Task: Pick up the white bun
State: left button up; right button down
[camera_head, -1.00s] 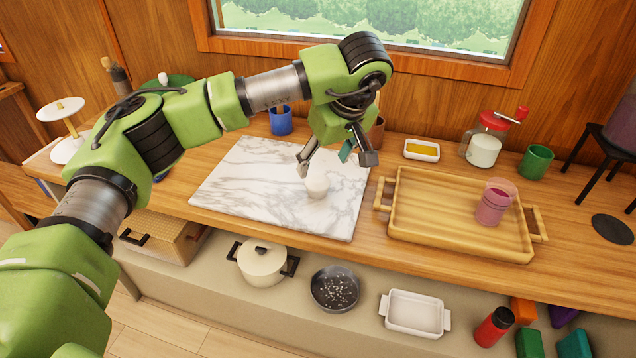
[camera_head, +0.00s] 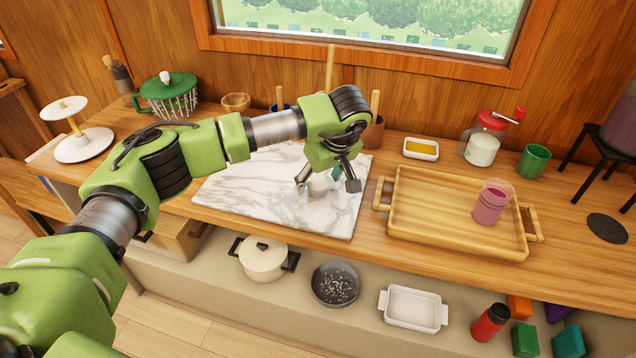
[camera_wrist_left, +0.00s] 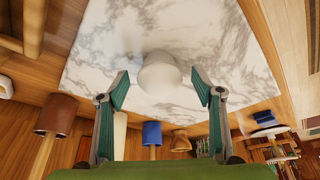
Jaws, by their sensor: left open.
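The white bun (camera_head: 319,184) sits on the white marble board (camera_head: 250,190) on the wooden counter. My left gripper (camera_head: 327,186) is open and low over the board, with its fingers on either side of the bun in the head view. In the left wrist view the bun (camera_wrist_left: 160,73) lies centred just ahead of the open fingertips (camera_wrist_left: 165,92), with clear gaps on both sides. My gripper partly hides the bun in the head view. My right gripper is not in view.
A wooden tray (camera_head: 400,238) with a pink cup (camera_head: 491,203) stands right of the board. A butter dish (camera_head: 421,149), a lidded jar (camera_head: 483,142) and a green mug (camera_head: 533,161) stand behind it. Brown and blue pots stand behind the board. A window wall closes the back.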

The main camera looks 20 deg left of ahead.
pick_arm(q)
jog(key=c, duration=1.2)
jog(key=shift+r, duration=0.15)
